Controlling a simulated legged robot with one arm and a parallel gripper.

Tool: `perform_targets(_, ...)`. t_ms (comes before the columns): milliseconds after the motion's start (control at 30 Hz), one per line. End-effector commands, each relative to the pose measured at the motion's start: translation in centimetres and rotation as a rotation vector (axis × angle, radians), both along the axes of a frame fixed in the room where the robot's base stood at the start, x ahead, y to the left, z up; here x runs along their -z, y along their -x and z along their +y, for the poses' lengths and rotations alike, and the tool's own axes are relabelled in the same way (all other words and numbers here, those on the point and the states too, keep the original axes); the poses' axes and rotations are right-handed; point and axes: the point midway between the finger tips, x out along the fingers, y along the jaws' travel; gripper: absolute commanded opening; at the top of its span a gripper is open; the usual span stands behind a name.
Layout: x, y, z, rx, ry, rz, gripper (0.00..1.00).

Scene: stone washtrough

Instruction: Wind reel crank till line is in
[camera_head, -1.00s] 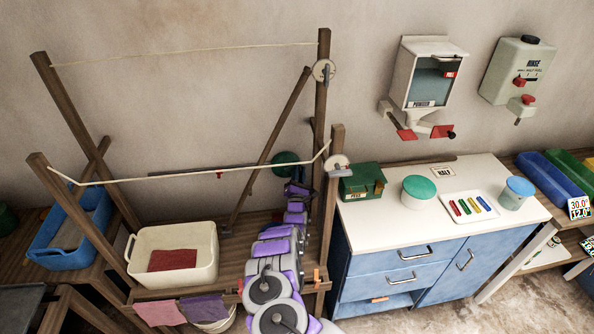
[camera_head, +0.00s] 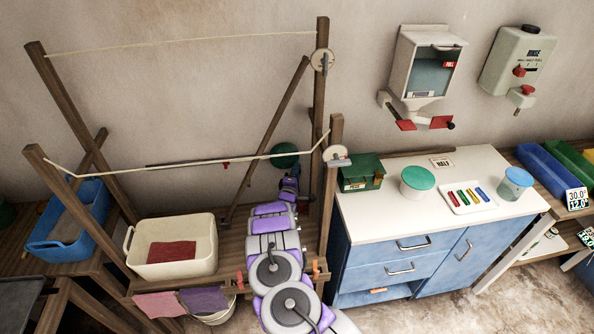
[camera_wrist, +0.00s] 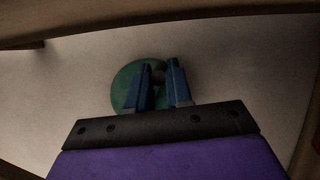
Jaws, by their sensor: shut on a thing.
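A green round reel (camera_head: 285,154) is on the wall behind the wooden frame. It also shows as a green disc (camera_wrist: 130,88) in the wrist view. My gripper (camera_wrist: 161,82) has its two blue fingers closed around a small dark knob (camera_wrist: 158,77) in front of the disc, seemingly the crank handle. In the head view my gripper (camera_head: 290,172) is small and just below the reel, its grip too small to make out. Two cream lines stretch between the posts, a far line (camera_head: 180,43) and a near line (camera_head: 185,163). White discs (camera_head: 322,61) sit on the right posts.
A cream tub (camera_head: 205,262) with a red cloth stands left of my arm. A right post (camera_head: 330,215) stands close beside my arm. A blue cabinet (camera_head: 395,265) with a green box (camera_head: 362,172) on it is to the right.

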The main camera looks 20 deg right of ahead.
Motion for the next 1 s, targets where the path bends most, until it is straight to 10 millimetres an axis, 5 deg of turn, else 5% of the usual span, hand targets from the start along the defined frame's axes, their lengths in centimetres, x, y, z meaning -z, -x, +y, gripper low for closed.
perform_targets(1000,2.0,-1.1,3.5,0.000,-0.927,-0.267,0.00)
